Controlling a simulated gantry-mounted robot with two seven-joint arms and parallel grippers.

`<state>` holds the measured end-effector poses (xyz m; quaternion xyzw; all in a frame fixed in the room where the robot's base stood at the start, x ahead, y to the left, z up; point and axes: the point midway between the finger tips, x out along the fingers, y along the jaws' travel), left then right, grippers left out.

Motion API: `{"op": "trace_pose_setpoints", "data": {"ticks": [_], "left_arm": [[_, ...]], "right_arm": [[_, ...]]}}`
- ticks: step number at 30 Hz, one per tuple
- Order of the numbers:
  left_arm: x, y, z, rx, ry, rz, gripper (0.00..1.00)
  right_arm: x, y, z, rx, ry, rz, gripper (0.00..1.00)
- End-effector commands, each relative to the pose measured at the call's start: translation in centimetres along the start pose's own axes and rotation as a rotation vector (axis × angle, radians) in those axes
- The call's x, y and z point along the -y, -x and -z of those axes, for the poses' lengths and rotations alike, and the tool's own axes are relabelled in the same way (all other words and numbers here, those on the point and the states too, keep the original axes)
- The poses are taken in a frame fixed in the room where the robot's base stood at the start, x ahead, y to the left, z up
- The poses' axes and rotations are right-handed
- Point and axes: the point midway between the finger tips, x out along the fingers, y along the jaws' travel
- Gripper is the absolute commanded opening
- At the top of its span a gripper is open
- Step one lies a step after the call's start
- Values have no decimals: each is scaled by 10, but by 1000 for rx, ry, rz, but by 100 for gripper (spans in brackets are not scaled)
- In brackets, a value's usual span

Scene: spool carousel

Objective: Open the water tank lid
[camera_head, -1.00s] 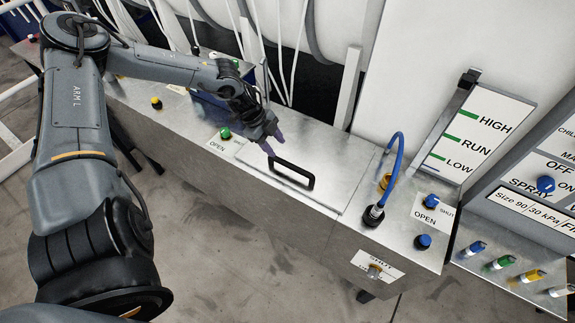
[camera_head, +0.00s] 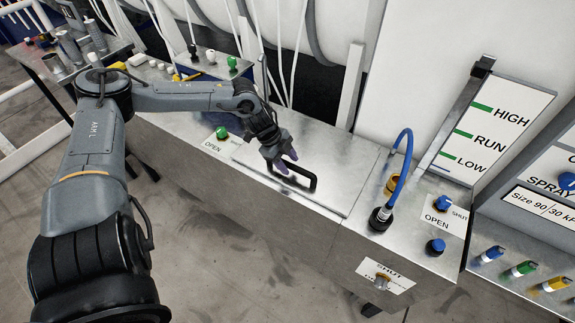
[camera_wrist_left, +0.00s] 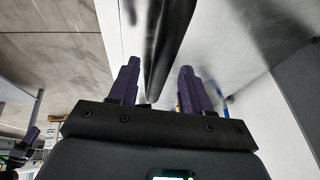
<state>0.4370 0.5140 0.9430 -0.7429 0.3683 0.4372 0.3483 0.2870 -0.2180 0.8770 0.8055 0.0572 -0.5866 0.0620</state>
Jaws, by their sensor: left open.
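The water tank lid (camera_head: 335,182) is a flat metal panel lying closed on top of the metal tank. Its black bar handle (camera_head: 308,180) stands near the lid's left front edge. My left gripper (camera_head: 287,163) is at the left end of the handle, pointing down at it. In the left wrist view, the dark handle (camera_wrist_left: 166,45) runs between the two purple fingers of the left gripper (camera_wrist_left: 157,85), with a gap to the right finger. The left gripper is open. My right gripper is not in view.
A green knob (camera_head: 221,132) sits by an OPEN label left of the lid. A blue hose (camera_head: 404,170) rises from fittings right of the lid, near blue knobs (camera_head: 436,246). A level gauge (camera_head: 486,130) stands behind. Bare floor lies in front.

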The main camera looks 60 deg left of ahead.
Motion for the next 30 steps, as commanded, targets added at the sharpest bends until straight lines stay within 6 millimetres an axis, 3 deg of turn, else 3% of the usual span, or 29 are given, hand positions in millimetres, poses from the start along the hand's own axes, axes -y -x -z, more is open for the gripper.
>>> {"op": "trace_pose_setpoints", "data": {"ticks": [11,20,30], "left_arm": [[0,-1,0,0,0,0,48],[0,-1,0,0,1,0,3],[0,0,0,0,2,-1,0]], "right_arm": [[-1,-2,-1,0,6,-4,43],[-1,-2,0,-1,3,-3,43],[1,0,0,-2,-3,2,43]]}}
